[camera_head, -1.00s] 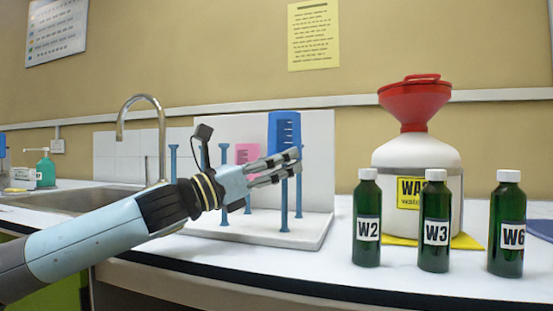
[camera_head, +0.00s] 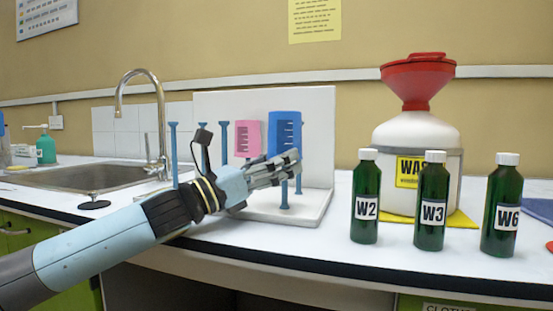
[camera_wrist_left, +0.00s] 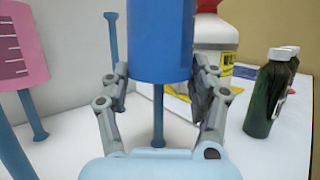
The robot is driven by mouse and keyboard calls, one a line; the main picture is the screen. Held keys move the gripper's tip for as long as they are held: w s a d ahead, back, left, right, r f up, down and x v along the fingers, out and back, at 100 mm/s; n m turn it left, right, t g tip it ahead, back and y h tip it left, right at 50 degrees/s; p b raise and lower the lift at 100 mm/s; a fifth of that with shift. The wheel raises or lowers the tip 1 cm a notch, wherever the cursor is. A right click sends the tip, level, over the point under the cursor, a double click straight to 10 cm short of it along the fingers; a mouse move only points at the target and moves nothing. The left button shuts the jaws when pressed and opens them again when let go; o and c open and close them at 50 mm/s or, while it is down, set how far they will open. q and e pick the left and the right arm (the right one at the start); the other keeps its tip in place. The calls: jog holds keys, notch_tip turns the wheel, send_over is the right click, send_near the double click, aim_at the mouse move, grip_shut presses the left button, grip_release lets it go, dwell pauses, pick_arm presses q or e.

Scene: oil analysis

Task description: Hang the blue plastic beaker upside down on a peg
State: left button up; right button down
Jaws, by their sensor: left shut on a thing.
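The blue plastic beaker (camera_head: 285,132) is upside down over a front peg (camera_head: 284,194) of the white peg rack (camera_head: 310,205). My left gripper (camera_head: 287,167) is shut on the beaker's lower part. In the left wrist view the beaker (camera_wrist_left: 160,40) stands between the two fingers (camera_wrist_left: 160,92), and the peg (camera_wrist_left: 158,118) runs up under it. The peg's top is hidden inside the beaker, so I cannot tell if it bears on it. My right gripper is not in view.
A pink beaker (camera_head: 248,138) hangs on a neighbouring peg. Bare blue pegs (camera_head: 173,150) stand to the left. A white waste container (camera_head: 410,145) with a red funnel and green bottles (camera_head: 433,205) stand to the right. A sink (camera_head: 90,178) lies to the left.

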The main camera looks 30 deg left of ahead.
pick_arm(q)
jog(key=shift+f, duration=0.3)
